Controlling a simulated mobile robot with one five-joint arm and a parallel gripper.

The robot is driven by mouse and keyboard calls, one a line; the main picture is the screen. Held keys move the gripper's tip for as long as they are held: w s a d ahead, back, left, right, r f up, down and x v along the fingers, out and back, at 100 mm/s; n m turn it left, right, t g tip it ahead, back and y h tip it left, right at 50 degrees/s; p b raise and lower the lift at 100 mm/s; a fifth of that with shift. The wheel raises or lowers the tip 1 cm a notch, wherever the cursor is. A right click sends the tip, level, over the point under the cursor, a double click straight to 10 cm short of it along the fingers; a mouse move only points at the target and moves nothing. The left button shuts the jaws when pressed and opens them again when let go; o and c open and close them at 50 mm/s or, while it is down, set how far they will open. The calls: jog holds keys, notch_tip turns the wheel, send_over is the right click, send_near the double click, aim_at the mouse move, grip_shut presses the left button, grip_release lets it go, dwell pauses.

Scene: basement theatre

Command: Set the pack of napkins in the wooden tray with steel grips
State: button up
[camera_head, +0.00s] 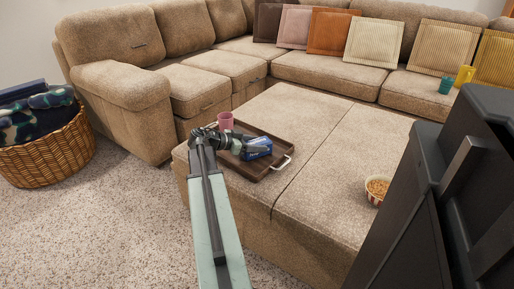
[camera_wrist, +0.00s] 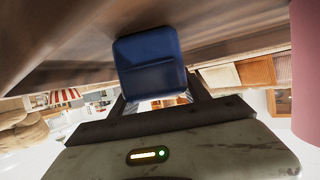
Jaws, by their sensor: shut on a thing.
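The blue pack of napkins (camera_head: 257,148) is between the fingers of my gripper (camera_head: 241,147), which is shut on it. In the wrist view the pack (camera_wrist: 150,62) sits between the two fingers and fills the middle. The brown wooden tray (camera_head: 254,170) lies on the large ottoman, with a pale steel grip (camera_head: 281,163) at its right end. The pack is over the tray, low and close to its floor; I cannot tell whether it touches. My arm hides the tray's left part.
A pink mug (camera_head: 225,121) stands at the tray's back left; it also shows at the right of the wrist view (camera_wrist: 306,70). A filled bowl (camera_head: 377,189) stands on the ottoman's right half. Bare ottoman top (camera_head: 325,125) lies right of the tray. A wicker basket (camera_head: 45,155) stands at left.

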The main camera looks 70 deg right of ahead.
jog(key=shift+w, duration=0.1)
jog(key=o, duration=1.4)
jog(key=shift+f, duration=0.1)
jog(key=shift+r, duration=0.25)
jog(key=p+v, duration=0.4)
jog(key=v, duration=0.8)
jog(key=shift+p, duration=0.35)
jog(key=shift+a, duration=0.1)
